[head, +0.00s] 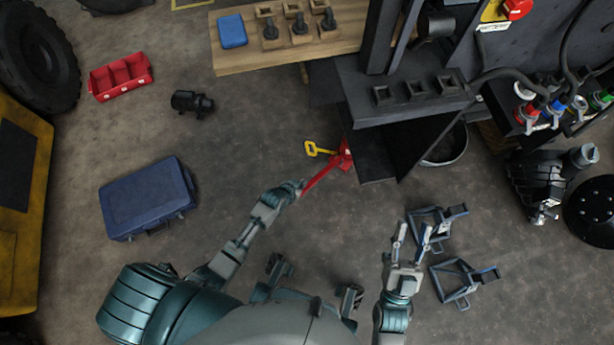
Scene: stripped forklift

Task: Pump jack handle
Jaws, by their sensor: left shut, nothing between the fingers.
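A red jack (346,156) sits on the floor at the edge of the dark forklift frame, partly hidden under it. Its long red handle (321,177) slopes down to the left towards me. A yellow piece with a ring-shaped end (317,149) sticks out to the left of the jack. My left gripper (297,188) is shut at the near end of the handle; I cannot tell whether it touches it. My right gripper (411,234) is open and empty, with its two fingers apart, over the floor to the right.
Two grey metal stands (464,280) lie close to my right gripper. A blue case (148,198) lies at the left. The dark forklift frame (400,95) and a wooden bench (290,50) stand ahead. The floor between case and jack is clear.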

